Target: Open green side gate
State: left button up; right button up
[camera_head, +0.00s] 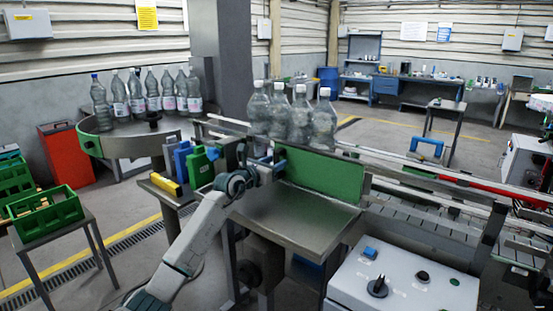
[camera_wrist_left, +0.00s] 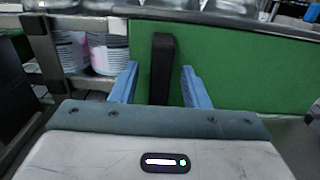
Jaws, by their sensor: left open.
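The green side gate (camera_head: 325,178) is an upright panel along the conveyor, behind a steel shelf. In the left wrist view the gate (camera_wrist_left: 240,75) fills the upper right, with an upright black handle (camera_wrist_left: 162,60) on its face. My left gripper (camera_head: 279,166) is at the gate's left end. In the wrist view its two blue fingers (camera_wrist_left: 160,84) are open, one on each side of the handle, with a gap on both sides. I cannot tell how deep the handle sits between them. My right gripper is not in view.
Clear bottles (camera_head: 297,118) stand behind the gate. A steel shelf (camera_head: 300,222) lies in front of it, and a white control box (camera_head: 400,285) with knobs is at the front right. Green and blue blocks (camera_head: 198,168) stand left of my gripper. A turntable with bottles (camera_head: 93,145) is further left.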

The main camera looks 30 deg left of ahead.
pick_arm(q)
jog(key=shift+w+r, duration=0.1)
jog(key=shift+w, duration=0.55)
jog(key=c, duration=0.9)
grip_shut()
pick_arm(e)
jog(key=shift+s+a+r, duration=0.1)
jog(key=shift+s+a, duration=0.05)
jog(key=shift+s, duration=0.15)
pick_arm(q)
jog(key=shift+d, duration=0.1)
